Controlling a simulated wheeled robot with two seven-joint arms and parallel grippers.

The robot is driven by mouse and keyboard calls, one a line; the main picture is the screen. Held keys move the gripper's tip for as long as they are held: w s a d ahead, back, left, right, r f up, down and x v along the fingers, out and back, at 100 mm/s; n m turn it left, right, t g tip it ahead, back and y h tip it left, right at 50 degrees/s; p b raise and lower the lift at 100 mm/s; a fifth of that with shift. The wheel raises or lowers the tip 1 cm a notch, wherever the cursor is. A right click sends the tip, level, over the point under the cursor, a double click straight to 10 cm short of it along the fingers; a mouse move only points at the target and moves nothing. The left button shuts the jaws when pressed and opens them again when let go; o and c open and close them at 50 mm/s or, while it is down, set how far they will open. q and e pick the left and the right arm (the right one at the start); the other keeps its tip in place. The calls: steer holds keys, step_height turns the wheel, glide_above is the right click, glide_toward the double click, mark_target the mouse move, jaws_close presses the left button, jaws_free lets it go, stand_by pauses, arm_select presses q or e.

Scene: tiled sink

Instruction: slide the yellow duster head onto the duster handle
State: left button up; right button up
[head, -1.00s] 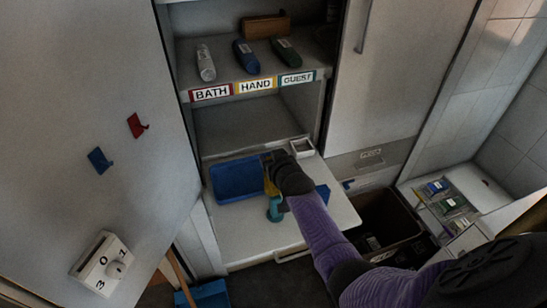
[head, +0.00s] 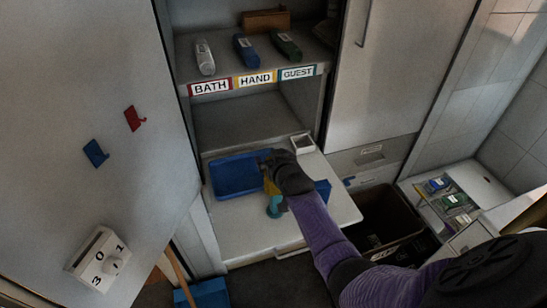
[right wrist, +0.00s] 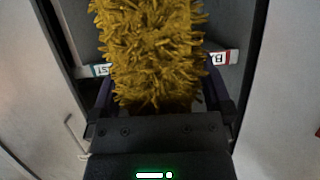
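The yellow duster head (right wrist: 150,50) is shaggy and fills the middle of the right wrist view, between the fingers of my right gripper (right wrist: 158,98). The fingers appear shut on it, though the fluff hides the contact. In the head view my right gripper (head: 270,168) is over the pull-out shelf, with a strip of yellow beside it. A teal piece (head: 274,208) stands directly below the yellow; it may be the duster handle. Whether head and teal piece touch is unclear. My left gripper is not in view.
A blue tray (head: 232,194) lies on the white shelf (head: 250,237), left of my gripper. A blue block (head: 322,190) is partly hidden by my right arm. A small white box (head: 303,144) sits at the back. A dark open bin (head: 395,215) stands to the right.

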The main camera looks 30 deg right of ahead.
steer(key=shift+s+r, duration=0.2)
steer(key=shift+s, duration=0.1)
steer(key=p+v, duration=0.3)
steer(key=v, duration=0.6)
steer(key=shift+s, duration=0.15)
steer(key=shift+a+f, duration=0.1)
